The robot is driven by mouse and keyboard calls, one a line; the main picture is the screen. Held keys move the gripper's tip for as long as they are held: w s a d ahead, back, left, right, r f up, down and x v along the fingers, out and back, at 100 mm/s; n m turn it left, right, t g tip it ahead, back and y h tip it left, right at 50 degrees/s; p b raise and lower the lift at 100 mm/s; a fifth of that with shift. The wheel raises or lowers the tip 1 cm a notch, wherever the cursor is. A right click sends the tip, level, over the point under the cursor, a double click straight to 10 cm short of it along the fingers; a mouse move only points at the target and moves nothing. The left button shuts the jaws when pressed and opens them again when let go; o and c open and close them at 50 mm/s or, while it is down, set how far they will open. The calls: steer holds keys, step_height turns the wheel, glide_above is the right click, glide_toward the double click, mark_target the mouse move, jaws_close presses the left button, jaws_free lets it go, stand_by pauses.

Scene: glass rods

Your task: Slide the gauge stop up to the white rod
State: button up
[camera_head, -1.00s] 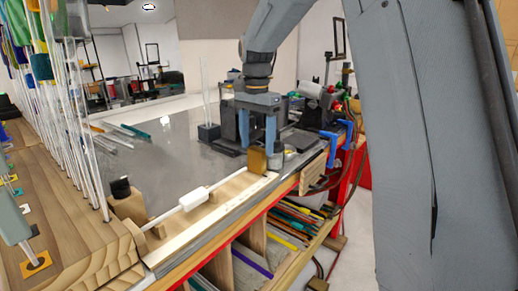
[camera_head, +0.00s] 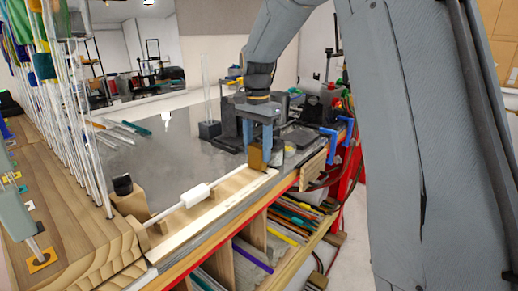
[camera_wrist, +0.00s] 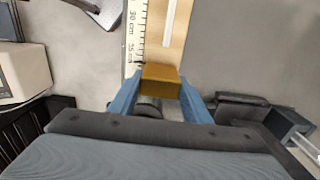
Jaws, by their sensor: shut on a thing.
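The gauge stop (camera_head: 256,159) is a brass-coloured block at the far right end of a pale wooden measuring board (camera_head: 215,212). My gripper (camera_head: 259,142) is shut on it from above. In the wrist view the stop (camera_wrist: 161,80) sits between my two blue fingers (camera_wrist: 161,98), beside the ruler scale (camera_wrist: 135,35). The white rod (camera_head: 194,195) lies along the board, thin with a thicker white middle. Its near end is by a wooden block at the left. In the wrist view the rod's end (camera_wrist: 168,25) is a short gap ahead of the stop.
A black-capped wooden block (camera_head: 128,197) stands at the board's left end. A wooden rack with upright glass rods (camera_head: 85,150) fills the left. Blue clamps (camera_head: 338,140) and dark equipment stand behind and right of my gripper. The grey tabletop (camera_head: 170,155) behind the board is mostly clear.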

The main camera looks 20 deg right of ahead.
steer(key=s+a, duration=0.1)
steer(key=s+a+p, duration=0.1)
steer(key=a, duration=0.1)
steer(key=shift+s+a+r, duration=0.15)
steer(key=shift+s+a, duration=0.05)
steer(key=o, duration=1.5)
steer(key=shift+a, duration=0.1)
steer(key=shift+w+r, duration=0.1)
steer(key=shift+r, duration=0.05)
step_height(320, 180, up, 7)
steer(key=b, duration=0.2)
steer(key=shift+r, duration=0.2)
